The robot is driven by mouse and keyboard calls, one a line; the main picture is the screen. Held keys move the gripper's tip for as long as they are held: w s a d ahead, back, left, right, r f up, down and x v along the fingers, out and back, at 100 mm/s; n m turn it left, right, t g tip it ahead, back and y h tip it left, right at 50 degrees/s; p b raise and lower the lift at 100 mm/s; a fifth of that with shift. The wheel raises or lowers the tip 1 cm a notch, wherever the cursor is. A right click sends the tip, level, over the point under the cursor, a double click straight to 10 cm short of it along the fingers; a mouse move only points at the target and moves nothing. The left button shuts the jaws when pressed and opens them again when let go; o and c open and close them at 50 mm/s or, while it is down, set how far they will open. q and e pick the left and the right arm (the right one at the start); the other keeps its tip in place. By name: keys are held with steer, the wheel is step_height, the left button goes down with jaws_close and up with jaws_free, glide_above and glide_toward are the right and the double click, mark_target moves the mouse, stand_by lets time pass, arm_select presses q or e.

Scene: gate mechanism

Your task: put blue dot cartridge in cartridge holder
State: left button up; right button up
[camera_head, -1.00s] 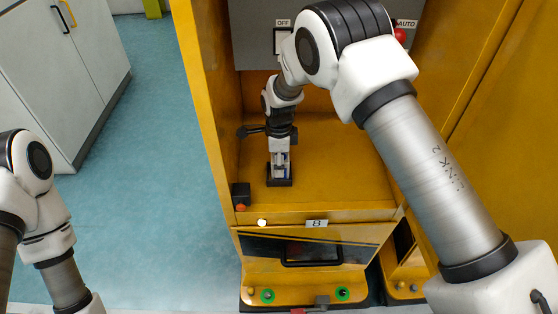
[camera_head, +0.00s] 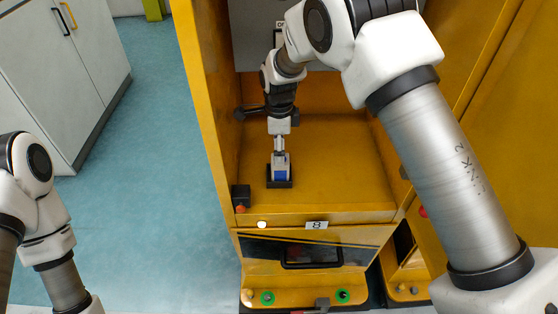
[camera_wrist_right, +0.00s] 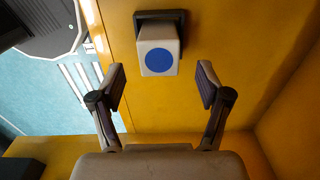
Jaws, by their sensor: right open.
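The blue dot cartridge (camera_wrist_right: 158,50) is a white block with a round blue dot on its end face. In the right wrist view it sits in the dark cartridge holder (camera_wrist_right: 176,17), which frames its base. In the head view the cartridge (camera_head: 281,173) stands upright in the black holder (camera_head: 280,184) on the yellow shelf. My right gripper (camera_wrist_right: 162,85) is open, its fingers spread on either side and short of the cartridge, with nothing between them. In the head view my right gripper (camera_head: 279,147) is above the cartridge. My left gripper is out of view.
Yellow cabinet walls stand close on both sides of the shelf (camera_head: 340,160). A black box with a red button (camera_head: 240,197) is at the shelf's front left. A lit white lamp (camera_head: 262,225) and a label "8" (camera_head: 316,225) are on the front edge.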

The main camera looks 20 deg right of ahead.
step_height(320, 180, up, 6)
steer(key=shift+f, duration=0.15)
stand_by(1.3)
